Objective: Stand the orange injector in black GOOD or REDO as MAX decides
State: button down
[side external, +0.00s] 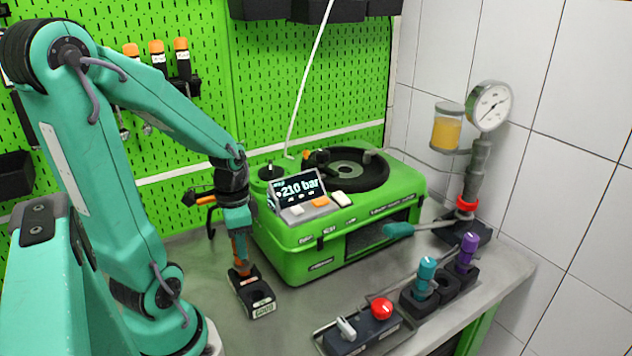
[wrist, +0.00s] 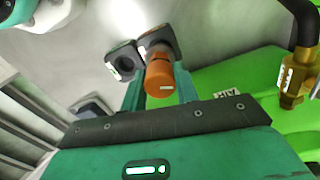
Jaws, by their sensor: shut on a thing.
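The orange injector (side external: 241,247) is upright in my gripper (side external: 238,236), above the black block (side external: 257,297) labelled GOOD on its front. In the wrist view the injector (wrist: 160,76) sits between my two fingers (wrist: 160,90). Its far end meets one of two black sockets (wrist: 156,36); I cannot tell how deep it goes. The other socket (wrist: 123,62) is empty. The display (side external: 299,190) on the green test unit reads about 210 bar. A white tag (wrist: 228,92) on green, seemingly reading MAX, shows upside down in the wrist view. No REDO label is readable.
The green unit (side external: 320,262) stands close right of my gripper. A black rack (side external: 420,304) holds teal and purple injectors. A red-button box (side external: 362,330) is at the front. The hand pump with gauge (side external: 489,106) stands right. Bench is clear between block and button box.

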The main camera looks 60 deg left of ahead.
jog(key=shift+f, duration=0.35)
jog(key=c, duration=1.1)
grip_release()
jog(key=shift+o, duration=0.2)
jog(key=shift+r, duration=0.15)
notch_tip(320, 180, up, 12)
jog(key=shift+r, duration=0.15)
jog(key=w+d+r+n+t, duration=0.2)
jog(key=d+t, duration=0.3)
jog(key=d, duration=0.7)
jog(key=shift+w+d+r+t, duration=0.3)
jog(key=shift+w+r, duration=0.05)
jog(key=shift+w, duration=0.35)
